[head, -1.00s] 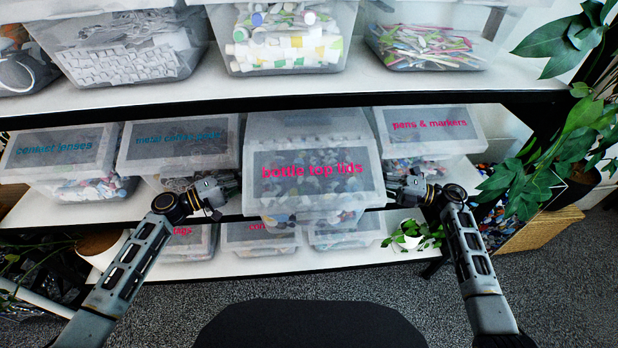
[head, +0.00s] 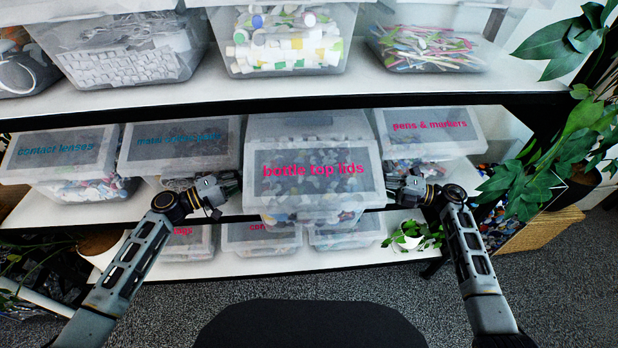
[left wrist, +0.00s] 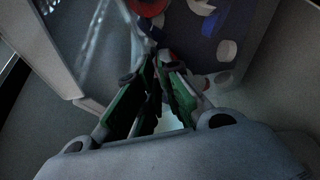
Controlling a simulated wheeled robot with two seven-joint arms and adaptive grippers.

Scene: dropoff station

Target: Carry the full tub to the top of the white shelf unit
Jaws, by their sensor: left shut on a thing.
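The full tub (head: 314,192) is a clear plastic box with a lid labelled "bottle top lids", filled with many caps. In the head view it sits in the middle, jutting forward from the middle shelf. My left gripper (head: 236,186) is at its left side; the tub hides the fingertips. In the left wrist view the left fingers (left wrist: 157,62) are close together, shut on the tub's edge, with caps behind clear plastic beside them. My right gripper (head: 392,186) is at the tub's right side, its fingertips too small and dark to read. The white shelf unit (head: 285,78) stands ahead.
Tubs of contact lenses (head: 62,150) and pens and markers (head: 428,128) flank it. Open-looking tubs stand on the shelf above, with bare shelf between them. Smaller tubs (head: 262,238) sit below. A leafy plant (head: 560,150) stands at the right and a small potted plant (head: 412,234) lower down.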

